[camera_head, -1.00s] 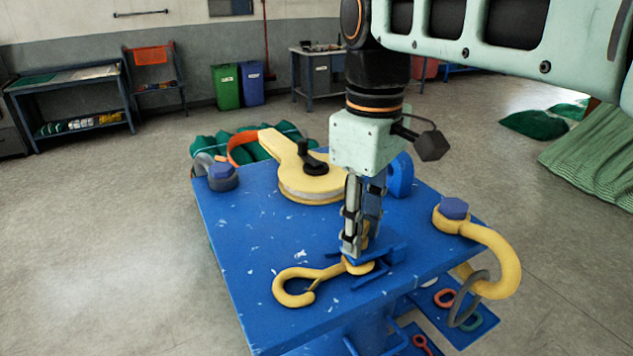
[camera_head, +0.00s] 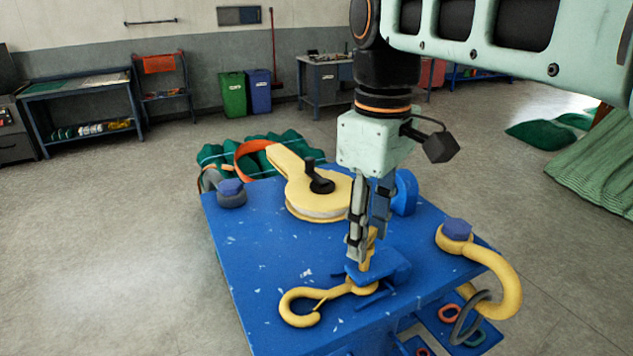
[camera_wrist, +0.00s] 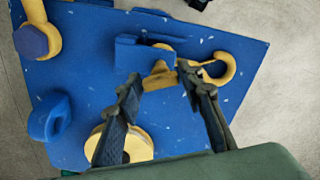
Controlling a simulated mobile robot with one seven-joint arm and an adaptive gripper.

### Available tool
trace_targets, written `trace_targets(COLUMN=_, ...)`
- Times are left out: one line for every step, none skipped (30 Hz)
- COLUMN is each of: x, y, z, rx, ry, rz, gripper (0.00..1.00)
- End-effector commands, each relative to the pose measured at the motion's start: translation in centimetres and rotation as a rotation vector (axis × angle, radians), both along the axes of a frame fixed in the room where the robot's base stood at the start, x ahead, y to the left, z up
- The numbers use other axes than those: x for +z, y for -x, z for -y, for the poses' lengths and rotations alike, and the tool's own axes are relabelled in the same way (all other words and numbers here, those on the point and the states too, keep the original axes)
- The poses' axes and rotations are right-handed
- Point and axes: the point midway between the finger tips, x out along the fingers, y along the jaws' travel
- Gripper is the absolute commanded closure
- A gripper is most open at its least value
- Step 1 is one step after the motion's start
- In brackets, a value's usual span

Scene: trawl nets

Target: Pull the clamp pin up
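The yellow clamp pin (camera_head: 366,262) stands upright at a blue clamp (camera_head: 392,266) near the front of the blue table top. In the wrist view, the yellow pin head (camera_wrist: 160,78) spans between both fingertips, in front of the blue clamp (camera_wrist: 138,53). My gripper (camera_head: 362,255) points straight down over the clamp, with its fingers shut on the pin; the wrist view shows my gripper (camera_wrist: 162,78) with a tip at each end of the pin head. The fingers partly hide the pin in the head view. A yellow hook (camera_head: 300,307) lies flat beside the clamp.
A yellow pulley block (camera_head: 300,190) lies behind my gripper, beside a blue upright lug (camera_head: 404,192). A yellow shackle (camera_head: 503,285) with a grey ring overhangs the right edge. Bare table top (camera_head: 255,260) lies to the left.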

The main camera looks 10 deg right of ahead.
Motion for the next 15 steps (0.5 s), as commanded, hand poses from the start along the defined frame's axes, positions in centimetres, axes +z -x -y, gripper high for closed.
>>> trace_targets(x=0.0, y=0.0, z=0.0, rx=0.0, ry=0.0, rz=-0.001, gripper=0.65)
trace_targets(x=0.0, y=0.0, z=0.0, rx=0.0, ry=0.001, rz=-0.002, gripper=0.65)
trace_targets(x=0.1, y=0.0, z=0.0, rx=0.0, ry=0.001, rz=-0.001, gripper=0.65)
trace_targets(x=0.3, y=0.0, z=0.0, rx=-0.001, ry=0.001, rz=-0.001, gripper=0.65)
trace_targets(x=0.6, y=0.0, z=0.0, rx=-0.001, ry=0.001, rz=-0.001, gripper=0.65)
trace_targets(x=1.0, y=0.0, z=0.0, rx=-0.001, ry=0.001, rz=-0.001, gripper=0.65)
trace_targets(x=1.4, y=0.0, z=0.0, rx=-0.001, ry=0.001, rz=0.0, gripper=0.65)
trace_targets(x=1.8, y=0.0, z=0.0, rx=-0.001, ry=0.001, rz=0.001, gripper=0.65)
trace_targets(x=2.5, y=0.0, z=0.0, rx=-0.001, ry=0.001, rz=0.001, gripper=0.65)
trace_targets(x=3.1, y=-0.1, z=0.0, rx=-0.001, ry=0.001, rz=0.001, gripper=0.65)
trace_targets(x=3.6, y=-0.1, z=0.0, rx=-0.001, ry=0.001, rz=0.001, gripper=0.65)
trace_targets(x=4.5, y=0.0, z=0.1, rx=-0.002, ry=0.001, rz=0.001, gripper=0.65)
trace_targets(x=5.1, y=-0.1, z=0.1, rx=-0.002, ry=0.001, rz=0.003, gripper=0.65)
trace_targets(x=5.7, y=0.0, z=0.1, rx=-0.002, ry=0.001, rz=0.003, gripper=0.65)
trace_targets(x=6.5, y=0.0, z=0.1, rx=-0.002, ry=0.001, rz=0.002, gripper=0.65)
